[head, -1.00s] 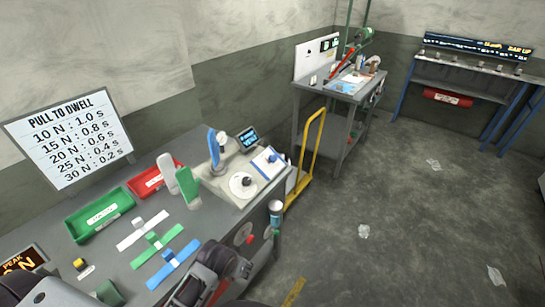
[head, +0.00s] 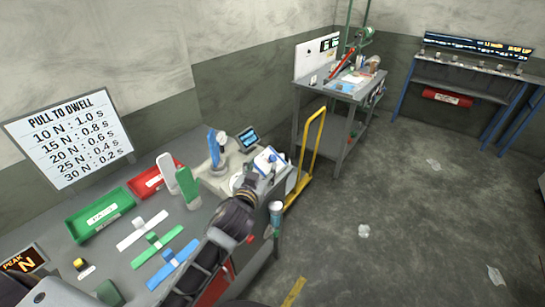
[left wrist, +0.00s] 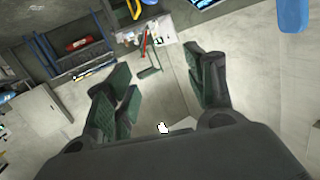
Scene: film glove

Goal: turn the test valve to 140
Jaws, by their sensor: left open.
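The round white dial with a dark knob, which looks like the test valve (head: 236,182), is on the grey test unit at the bench's right end. My left arm now covers most of it, and the knob is hidden. My left gripper (head: 272,180) is over the front right part of that unit. In the left wrist view the left gripper (left wrist: 163,88) has its green-padded fingers wide apart with nothing between them. I cannot tell whether it touches the unit. My right gripper is not in view.
A blue upright hand shape (head: 214,147) and a small screen (head: 248,138) stand behind the dial. Green (head: 102,214) and red (head: 150,180) trays lie left. A yellow trolley handle (head: 315,145) stands beyond.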

